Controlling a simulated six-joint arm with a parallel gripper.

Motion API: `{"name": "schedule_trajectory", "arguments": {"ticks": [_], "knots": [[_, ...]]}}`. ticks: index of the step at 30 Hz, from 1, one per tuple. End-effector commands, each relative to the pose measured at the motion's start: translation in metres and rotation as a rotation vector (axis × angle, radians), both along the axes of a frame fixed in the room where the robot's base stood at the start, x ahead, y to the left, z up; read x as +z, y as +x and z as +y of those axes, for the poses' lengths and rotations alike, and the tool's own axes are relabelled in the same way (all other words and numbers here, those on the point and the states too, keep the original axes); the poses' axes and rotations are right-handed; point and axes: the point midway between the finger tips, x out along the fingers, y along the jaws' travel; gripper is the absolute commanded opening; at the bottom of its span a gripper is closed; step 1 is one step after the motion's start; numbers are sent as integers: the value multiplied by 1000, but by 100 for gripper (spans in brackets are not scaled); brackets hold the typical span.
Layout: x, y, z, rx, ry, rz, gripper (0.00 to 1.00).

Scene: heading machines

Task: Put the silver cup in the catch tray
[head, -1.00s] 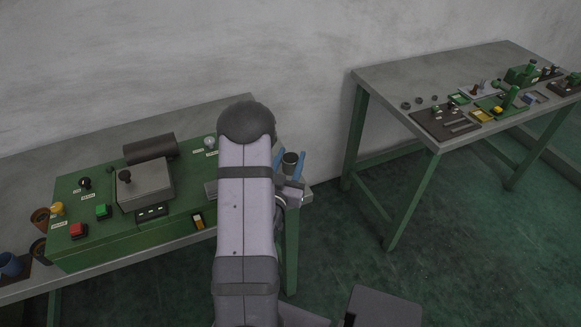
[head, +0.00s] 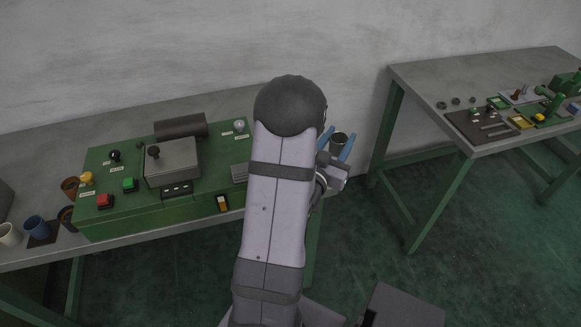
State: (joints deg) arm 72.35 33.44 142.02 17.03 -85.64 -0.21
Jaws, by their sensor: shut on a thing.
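A small grey, silver-looking cup (head: 340,138) is held upright in my gripper (head: 337,144), between its two blue fingers. The gripper is to the right of the green machine (head: 170,213), above the gap between the two benches. My arm hides the right end of the machine and part of its bench. A grey slotted piece (head: 239,174) shows at the machine's right, partly behind my arm; I cannot tell whether it is the catch tray. No other catch tray is clearly visible.
Blue (head: 34,228), white (head: 9,234) and brown (head: 70,188) cups stand at the left of the near bench (head: 40,148). The machine carries buttons, knobs and a grey box (head: 172,162). A second bench (head: 425,73) at right holds small parts and fixtures.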

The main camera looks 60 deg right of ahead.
Motion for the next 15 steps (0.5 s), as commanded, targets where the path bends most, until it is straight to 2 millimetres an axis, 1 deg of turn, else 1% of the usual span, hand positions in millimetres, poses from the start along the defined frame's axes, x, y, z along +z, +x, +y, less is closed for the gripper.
{"name": "schedule_trajectory", "arguments": {"ticks": [1, 3, 5, 7, 9, 11, 15], "knots": [[1, -15, -4, -32, -7, -1, 14], [6, -34, -7, -71, -9, -2, 14], [12, -45, -10, -86, -8, -2, 14], [19, -51, -14, -78, -8, 0, 14], [26, -50, -18, -44, -9, 0, 14], [31, -45, -20, -2, -7, 1, 14], [40, -24, -22, 122, -4, 4, 14]]}}
